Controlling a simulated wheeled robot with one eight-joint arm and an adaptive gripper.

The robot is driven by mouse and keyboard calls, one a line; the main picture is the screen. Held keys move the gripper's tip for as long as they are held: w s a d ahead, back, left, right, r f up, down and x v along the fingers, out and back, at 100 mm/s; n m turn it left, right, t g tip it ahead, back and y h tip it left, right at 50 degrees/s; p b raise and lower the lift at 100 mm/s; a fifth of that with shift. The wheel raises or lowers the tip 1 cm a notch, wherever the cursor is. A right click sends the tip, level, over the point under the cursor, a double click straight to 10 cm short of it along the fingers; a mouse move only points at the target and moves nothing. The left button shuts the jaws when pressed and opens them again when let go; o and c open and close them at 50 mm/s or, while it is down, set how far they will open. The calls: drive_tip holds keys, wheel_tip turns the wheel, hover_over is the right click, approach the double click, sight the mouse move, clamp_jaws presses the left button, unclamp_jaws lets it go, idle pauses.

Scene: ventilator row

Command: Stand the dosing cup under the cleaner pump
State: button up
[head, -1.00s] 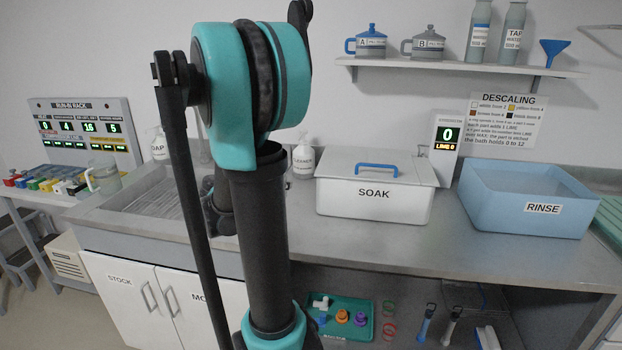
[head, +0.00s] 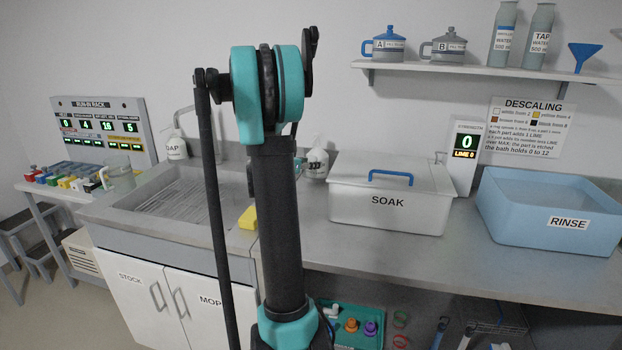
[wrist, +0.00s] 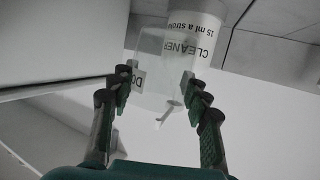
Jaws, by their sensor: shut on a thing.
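The cleaner pump (head: 315,163) is a white bottle on the counter behind my arm, left of the SOAK box, in the head view. In the wrist view the cleaner pump (wrist: 207,42) appears upside down, with its label reading CLEANER and 15 ml a stroke. A small pale spout shows below it in the picture. My gripper (wrist: 152,90) is shut on the clear dosing cup (wrist: 153,65), whose label is partly hidden by a finger. The cup overlaps the bottle's left side in this view; I cannot tell whether they touch.
The sink (head: 165,195) lies left of my arm, with a yellow sponge (head: 248,217) at its right edge. The SOAK box (head: 388,208) and blue RINSE tub (head: 550,205) stand to the right. A soap bottle (head: 175,147) stands behind the sink. The front counter strip is clear.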

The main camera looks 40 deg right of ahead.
drive_tip(key=shift+w+d, duration=0.7)
drive_tip(key=shift+d, duration=0.15)
wheel_tip(320, 180, down, 2)
drive_tip(key=shift+w+f, duration=0.1)
drive_tip(key=shift+d+f, duration=0.15)
drive_tip(key=shift+f, duration=2.25)
drive_tip(key=o, duration=1.1)
drive_tip(key=shift+w+f, duration=0.1)
drive_tip(key=shift+o, duration=0.2)
drive_tip(key=v, duration=1.2)
